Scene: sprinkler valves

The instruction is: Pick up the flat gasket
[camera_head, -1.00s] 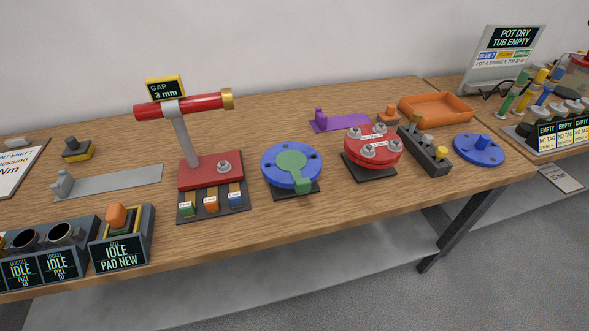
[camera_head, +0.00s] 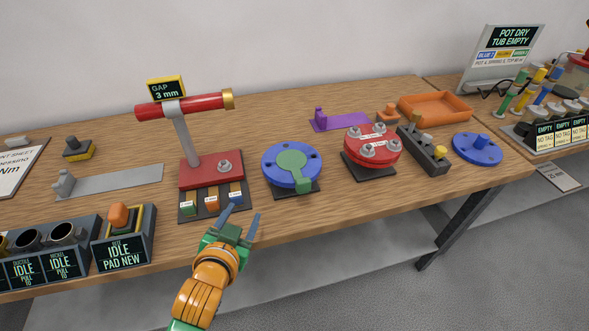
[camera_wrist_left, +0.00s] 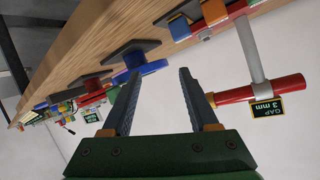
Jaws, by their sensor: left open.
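A flat green disc with a tab (camera_head: 291,162) lies on a blue round flange (camera_head: 269,171) on a dark base, mid-table; it looks like the flat gasket, though no label confirms this. My left gripper (camera_head: 242,215) is open and empty at the table's front edge. It is left of the flange, nearer the front, and apart from the disc. In the left wrist view the two fingers (camera_wrist_left: 160,75) stand apart with nothing between them. The blue flange (camera_wrist_left: 142,72) shows there beyond the left finger. My right gripper is not in view.
A red gap stand (camera_head: 211,171) with small coloured blocks at its front stands just beyond my left gripper. A red bolted flange (camera_head: 372,148) is right of the blue one. A purple plate (camera_head: 342,122) and orange tray (camera_head: 436,107) lie behind. Dark idle units (camera_head: 124,240) stand front left.

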